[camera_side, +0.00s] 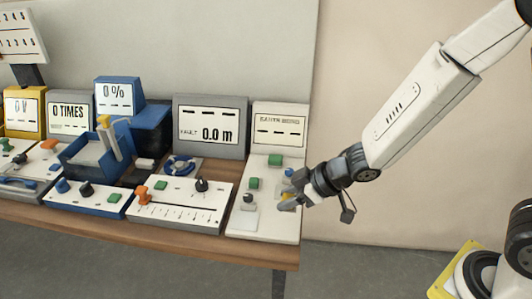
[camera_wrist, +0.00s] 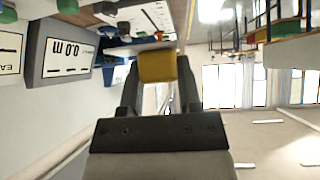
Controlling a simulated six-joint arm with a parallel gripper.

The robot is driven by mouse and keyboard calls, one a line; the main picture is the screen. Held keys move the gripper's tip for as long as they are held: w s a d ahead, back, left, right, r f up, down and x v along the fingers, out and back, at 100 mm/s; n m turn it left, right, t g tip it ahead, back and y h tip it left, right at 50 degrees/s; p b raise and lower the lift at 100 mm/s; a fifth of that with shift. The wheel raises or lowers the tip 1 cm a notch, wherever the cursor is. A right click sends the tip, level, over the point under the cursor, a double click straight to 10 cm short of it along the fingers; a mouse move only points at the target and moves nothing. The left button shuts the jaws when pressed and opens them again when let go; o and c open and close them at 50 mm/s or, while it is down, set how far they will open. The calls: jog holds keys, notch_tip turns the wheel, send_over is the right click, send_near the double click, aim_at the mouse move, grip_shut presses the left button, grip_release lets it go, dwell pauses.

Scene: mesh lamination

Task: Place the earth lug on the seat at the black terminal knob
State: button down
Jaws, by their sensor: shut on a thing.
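My gripper (camera_side: 287,203) is at the right edge of the white earth-tester panel (camera_side: 262,228), a little above it. It is shut on a yellow block-like piece, which I take to be the earth lug (camera_wrist: 157,66). A blue knob (camera_side: 289,172) is just behind the gripper. The seat itself cannot be made out.
Green blocks (camera_side: 275,160) sit further back on the white panel, below its display (camera_side: 280,125). To the left is a white scale panel (camera_side: 180,208) with an orange knob, a green block and another black knob (camera_side: 201,185). The wooden table edge (camera_side: 278,256) lies below; free space is on the right.

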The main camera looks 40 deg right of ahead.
jog(key=shift+s+a+r+n+g+y, duration=0.15)
jog(key=shift+s+n, duration=0.1)
jog(key=shift+s, duration=0.45)
jog(key=shift+s+a+r+n+g+y, duration=0.15)
jog(key=shift+s+n, duration=0.1)
jog(key=shift+s, duration=0.4)
jog(key=shift+w+f, duration=0.1)
jog(key=w+a+f, duration=0.1)
jog(key=w+f, duration=0.1)
jog(key=w, duration=0.2)
jog(key=w+a+f, duration=0.1)
jog(key=w+f, duration=0.2)
jog(key=w, duration=0.1)
jog(key=w+a+f, duration=0.2)
jog(key=w+f, duration=0.1)
jog(key=w, duration=0.1)
jog(key=shift+f, duration=0.15)
jog(key=shift+w+a+f, duration=0.1)
jog(key=shift+w+f, duration=0.25)
jog(key=shift+f, duration=0.15)
jog(key=shift+w+f, duration=0.2)
jog(key=shift+f, duration=1.6)
jog(key=shift+f, duration=0.15)
